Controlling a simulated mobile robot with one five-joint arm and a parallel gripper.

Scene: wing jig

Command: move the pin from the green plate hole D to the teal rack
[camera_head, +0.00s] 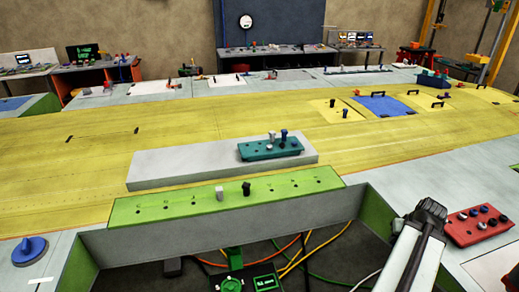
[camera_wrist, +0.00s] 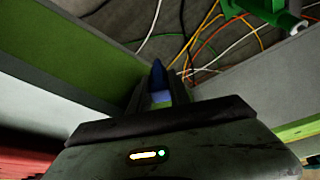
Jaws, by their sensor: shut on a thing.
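My gripper (camera_wrist: 160,95) is shut on a blue pin (camera_wrist: 157,72), which shows between the jaws in the wrist view. In the head view my gripper (camera_head: 431,210) is at the lower right, left of the red rack; the held pin cannot be made out there. The green plate (camera_head: 160,210) lies at the front middle with a row of holes; a light grey pin and a black pin stand in it. Hole letters are too small to read. The teal rack (camera_head: 256,153) sits behind it on a grey block and holds a grey pin and a blue pin.
A red rack (camera_head: 480,226) with several pins is right of my gripper. Below the green plate is an open gap with loose cables (camera_wrist: 205,40). A blue round knob (camera_head: 30,250) is at the lower left. The yellow wing skin (camera_head: 70,165) behind is mostly clear.

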